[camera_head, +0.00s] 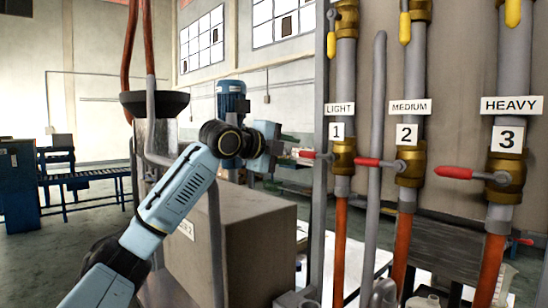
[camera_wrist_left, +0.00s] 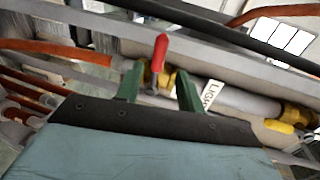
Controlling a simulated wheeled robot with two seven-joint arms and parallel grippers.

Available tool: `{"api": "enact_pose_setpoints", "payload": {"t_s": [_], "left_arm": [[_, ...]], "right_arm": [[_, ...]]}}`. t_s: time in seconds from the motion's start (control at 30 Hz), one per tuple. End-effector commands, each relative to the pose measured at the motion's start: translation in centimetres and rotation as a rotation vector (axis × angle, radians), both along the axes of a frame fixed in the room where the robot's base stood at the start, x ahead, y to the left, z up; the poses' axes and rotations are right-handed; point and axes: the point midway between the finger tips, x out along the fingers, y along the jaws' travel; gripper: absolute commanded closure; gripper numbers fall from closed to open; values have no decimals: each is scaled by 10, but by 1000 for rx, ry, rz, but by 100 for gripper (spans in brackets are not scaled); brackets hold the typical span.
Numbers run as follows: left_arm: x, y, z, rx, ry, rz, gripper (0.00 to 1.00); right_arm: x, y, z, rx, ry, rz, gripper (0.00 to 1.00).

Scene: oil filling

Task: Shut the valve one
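Valve one is a brass valve (camera_head: 343,156) on the left pipe, under the signs "LIGHT" and "1". Its red lever (camera_head: 308,154) points left, across the upright pipe. My left gripper (camera_head: 294,154) is at the lever's free end, coming from the left. In the left wrist view the two green fingers (camera_wrist_left: 158,84) are spread apart, with the red lever (camera_wrist_left: 161,48) showing in the gap between them. I see no finger closed on it, and I cannot tell whether either touches it. My right gripper is not in view.
To the right stand the "MEDIUM" valve two (camera_head: 409,166) and "HEAVY" valve three (camera_head: 506,172), their red levers also pointing left. A bare grey pipe (camera_head: 375,130) rises between pipes one and two. A large box (camera_head: 240,240) stands below my left arm.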

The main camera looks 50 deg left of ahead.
Motion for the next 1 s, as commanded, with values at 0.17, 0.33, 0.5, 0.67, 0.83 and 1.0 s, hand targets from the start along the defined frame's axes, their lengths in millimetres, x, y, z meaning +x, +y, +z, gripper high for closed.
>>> {"api": "enact_pose_setpoints", "payload": {"t_s": [0.17,0.33,0.5,0.67,0.83,1.0], "left_arm": [[-35,0,3,6,2,1,62],[-53,0,8,1,1,1,62],[-58,-1,11,1,1,-1,62],[-57,-1,11,1,1,-1,62],[-57,0,11,1,1,-1,62],[-57,0,11,1,1,-1,62]], "right_arm": [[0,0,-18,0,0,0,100],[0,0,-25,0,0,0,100],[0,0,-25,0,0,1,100],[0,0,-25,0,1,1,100],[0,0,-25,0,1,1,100],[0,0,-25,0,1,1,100]]}}
